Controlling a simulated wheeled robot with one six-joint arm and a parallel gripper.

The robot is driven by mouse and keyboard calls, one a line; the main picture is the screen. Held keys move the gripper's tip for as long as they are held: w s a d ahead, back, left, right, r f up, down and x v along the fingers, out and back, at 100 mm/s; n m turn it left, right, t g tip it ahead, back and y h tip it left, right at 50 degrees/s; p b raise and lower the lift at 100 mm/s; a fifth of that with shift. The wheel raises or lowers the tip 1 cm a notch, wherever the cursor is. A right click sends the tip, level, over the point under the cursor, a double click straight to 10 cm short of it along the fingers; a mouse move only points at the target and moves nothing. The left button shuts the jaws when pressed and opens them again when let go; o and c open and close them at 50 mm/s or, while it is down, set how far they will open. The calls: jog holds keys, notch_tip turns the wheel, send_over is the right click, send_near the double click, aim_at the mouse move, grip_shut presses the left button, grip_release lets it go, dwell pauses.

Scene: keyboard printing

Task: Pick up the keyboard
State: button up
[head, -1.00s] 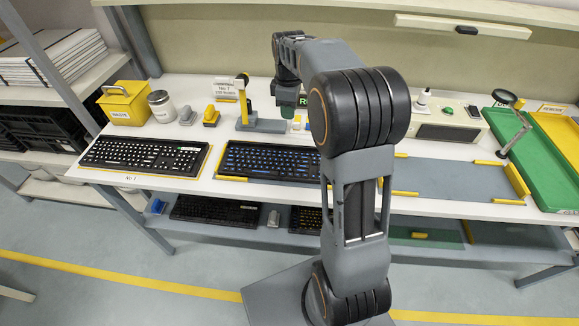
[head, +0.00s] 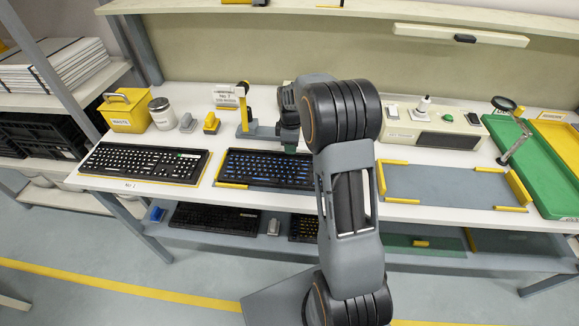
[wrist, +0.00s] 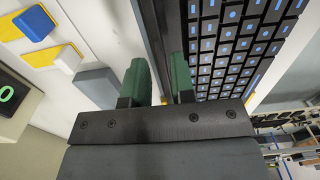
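A dark keyboard with blue-marked keys (head: 262,168) lies on the white table in the middle of the head view. It fills the upper right of the wrist view (wrist: 235,45), with its long dark edge running down the picture. My gripper (wrist: 158,88) has two green fingers standing apart near that edge, one on each side of it in the picture. I cannot tell whether they touch it. In the head view my gripper (head: 290,146) is at the keyboard's back right edge, and my arm hides the right end. A second keyboard with white-marked keys (head: 145,162) lies to the left.
A grey pad with yellow corner blocks (head: 450,184) is free on the right. A green tray (head: 535,165) is beyond it. A stand with a yellow post (head: 243,112) and a beige device (head: 432,135) stand behind. More keyboards lie on the lower shelf (head: 215,217).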

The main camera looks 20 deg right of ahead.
jog(key=shift+f, duration=1.45)
jog(key=shift+c, duration=0.4)
grip_shut()
